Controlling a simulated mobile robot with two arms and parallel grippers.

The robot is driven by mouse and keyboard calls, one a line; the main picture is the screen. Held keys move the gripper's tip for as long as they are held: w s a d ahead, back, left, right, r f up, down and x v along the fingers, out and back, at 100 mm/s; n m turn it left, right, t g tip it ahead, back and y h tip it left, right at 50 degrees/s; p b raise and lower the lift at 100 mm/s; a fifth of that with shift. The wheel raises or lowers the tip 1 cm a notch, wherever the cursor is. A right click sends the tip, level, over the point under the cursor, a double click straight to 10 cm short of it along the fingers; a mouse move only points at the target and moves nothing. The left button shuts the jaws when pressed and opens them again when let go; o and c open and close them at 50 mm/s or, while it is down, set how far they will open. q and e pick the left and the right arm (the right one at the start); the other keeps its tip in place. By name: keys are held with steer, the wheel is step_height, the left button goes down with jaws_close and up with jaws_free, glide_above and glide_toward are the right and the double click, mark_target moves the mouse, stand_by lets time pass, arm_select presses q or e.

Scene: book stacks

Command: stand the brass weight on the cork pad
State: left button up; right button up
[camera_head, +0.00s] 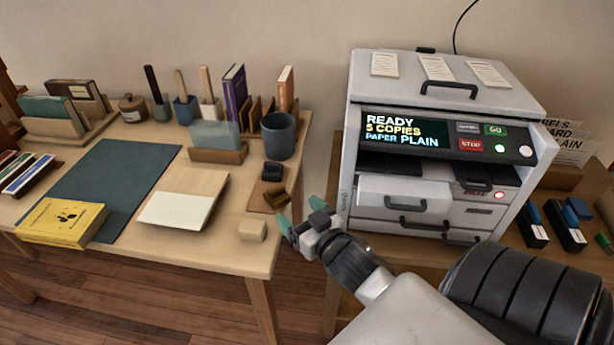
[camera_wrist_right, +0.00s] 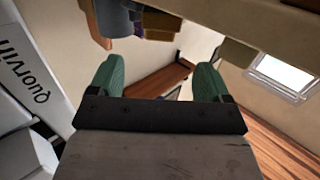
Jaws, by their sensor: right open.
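The brass weight (camera_head: 276,197) is a small dark-gold piece at the right end of the left table. It appears to lie over the right part of the brown cork pad (camera_head: 258,197); its exact contact with the pad is too small to tell. My right gripper (camera_head: 300,213) is just right of the weight, by the table's edge, with its green fingers apart and nothing between them. Its open fingers also show in the right wrist view (camera_wrist_right: 158,85). My left gripper is not in view.
A small black object (camera_head: 272,171) and a dark cup (camera_head: 279,135) stand behind the pad. A pale block (camera_head: 252,230) sits in front of it, near the table corner. A white notepad (camera_head: 180,211) lies left. A copier (camera_head: 440,140) stands close on the right.

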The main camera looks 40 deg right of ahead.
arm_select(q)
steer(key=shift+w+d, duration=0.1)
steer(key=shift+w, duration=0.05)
arm_select(e)
steer(key=shift+s+r, duration=0.1)
steer(key=shift+s, duration=1.1)
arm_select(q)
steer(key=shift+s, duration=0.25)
